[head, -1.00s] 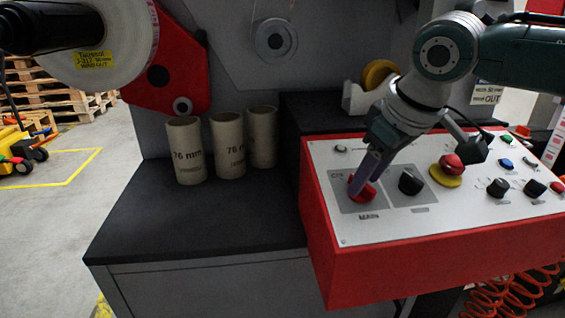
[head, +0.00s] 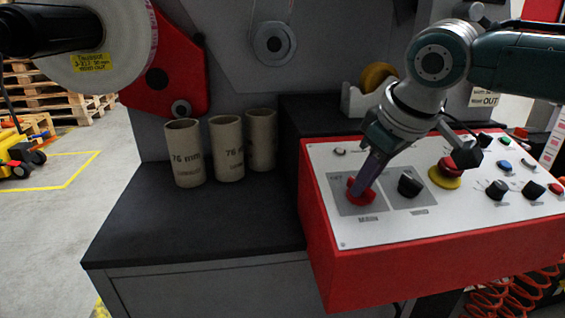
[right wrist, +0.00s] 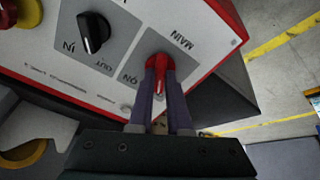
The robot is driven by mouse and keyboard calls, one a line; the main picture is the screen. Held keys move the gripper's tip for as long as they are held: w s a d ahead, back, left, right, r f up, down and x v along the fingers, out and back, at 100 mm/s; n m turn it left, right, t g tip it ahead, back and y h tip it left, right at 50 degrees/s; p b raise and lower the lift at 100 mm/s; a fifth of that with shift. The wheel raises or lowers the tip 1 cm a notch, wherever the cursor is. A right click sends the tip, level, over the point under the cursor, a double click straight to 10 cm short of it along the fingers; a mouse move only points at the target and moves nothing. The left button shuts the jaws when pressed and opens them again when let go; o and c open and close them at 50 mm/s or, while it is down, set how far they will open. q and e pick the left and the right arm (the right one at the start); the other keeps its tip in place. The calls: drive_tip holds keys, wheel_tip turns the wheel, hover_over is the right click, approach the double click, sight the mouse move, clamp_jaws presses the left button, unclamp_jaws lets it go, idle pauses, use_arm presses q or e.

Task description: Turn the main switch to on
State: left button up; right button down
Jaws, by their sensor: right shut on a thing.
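The main switch is a red rotary knob (head: 361,192) on a grey square marked MAIN, at the left end of the control panel (head: 345,232). My right gripper (head: 363,188) reaches down onto it from above, its purple fingers shut on the knob. In the right wrist view the red knob (right wrist: 158,68) sits between the two fingertips (right wrist: 159,75), and its white pointer line faces toward the gripper, near the ON mark. The fingers hide part of the knob in the head view. My left gripper is not in view.
A black knob (head: 410,184) sits just right of the main switch. A red mushroom button on a yellow base (head: 445,177) and several smaller controls lie further right. Cardboard cores (head: 186,153) stand on the dark ledge (head: 200,225) at the left.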

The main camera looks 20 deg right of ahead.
drive_tip(key=shift+r+p, duration=0.15)
drive_tip(key=shift+p, duration=0.35)
drive_tip(key=m+p, duration=0.6)
drive_tip(key=p, duration=0.1)
drive_tip(key=shift+a+r+h, duration=0.1)
drive_tip(key=shift+a+h, duration=0.05)
drive_tip(key=shift+h, duration=0.25)
drive_tip(key=shift+m+p, duration=0.4)
drive_tip(key=m+p, duration=0.1)
drive_tip(key=m, duration=0.1)
drive_tip(key=shift+m+h, duration=0.3)
drive_tip(key=shift+f+m+p, duration=0.25)
drive_tip(key=shift+m+p, duration=0.45)
drive_tip(key=shift+m, duration=0.6)
